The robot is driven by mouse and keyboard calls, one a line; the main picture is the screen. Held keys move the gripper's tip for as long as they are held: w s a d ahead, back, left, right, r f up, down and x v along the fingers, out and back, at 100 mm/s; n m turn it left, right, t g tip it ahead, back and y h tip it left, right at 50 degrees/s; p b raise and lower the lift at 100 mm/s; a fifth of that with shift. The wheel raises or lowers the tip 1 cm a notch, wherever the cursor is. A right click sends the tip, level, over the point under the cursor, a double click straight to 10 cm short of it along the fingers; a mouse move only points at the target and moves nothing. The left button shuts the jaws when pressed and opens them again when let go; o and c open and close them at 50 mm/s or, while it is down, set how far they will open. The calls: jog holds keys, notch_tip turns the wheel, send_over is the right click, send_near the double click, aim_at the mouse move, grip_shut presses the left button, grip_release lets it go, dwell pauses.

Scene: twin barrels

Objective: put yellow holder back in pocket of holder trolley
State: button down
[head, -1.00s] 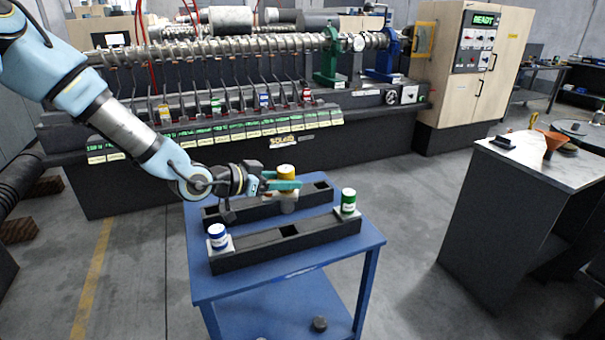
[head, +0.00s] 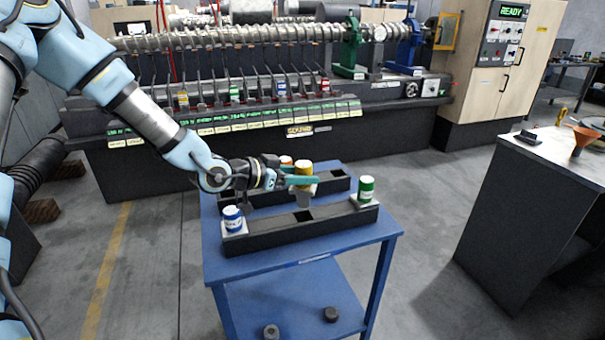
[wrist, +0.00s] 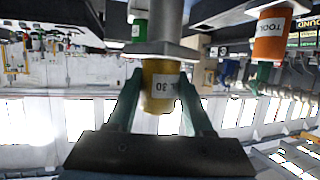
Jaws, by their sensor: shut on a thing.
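The yellow holder (head: 303,169) is upright between the teal fingers of my gripper (head: 302,181), which is shut on it. A grey lower part of the holder shows below the fingers. It is above the blue holder trolley (head: 270,260), seemingly over the middle of the front black rack (head: 275,235); the exact gap is unclear. A dark open pocket (head: 303,215) shows in that rack. In the wrist view the yellow holder (wrist: 160,88) is between both fingers, its label upside down.
A blue holder (head: 233,217) stands at the front rack's left end, a green holder (head: 366,188) at its right end. An orange holder (head: 286,160) is behind the yellow one, at the back rack. A grey workbench (head: 520,210) is right; floor between is clear.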

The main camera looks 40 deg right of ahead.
aim_at(298, 204)
jog(key=shift+f+b, duration=0.8)
jog(key=shift+f, duration=0.45)
jog(key=shift+f+b, duration=2.55)
jog(key=shift+f, duration=0.5)
dwell(0.8)
jog(key=c, duration=0.5)
grip_release()
jog(key=shift+o, duration=1.4)
jog(key=shift+a, duration=0.1)
jog(key=b+v, duration=0.1)
jog(key=v, duration=0.9)
jog(key=shift+w, duration=0.1)
jog(key=shift+a+r, duration=0.2)
jog(key=shift+a, duration=0.1)
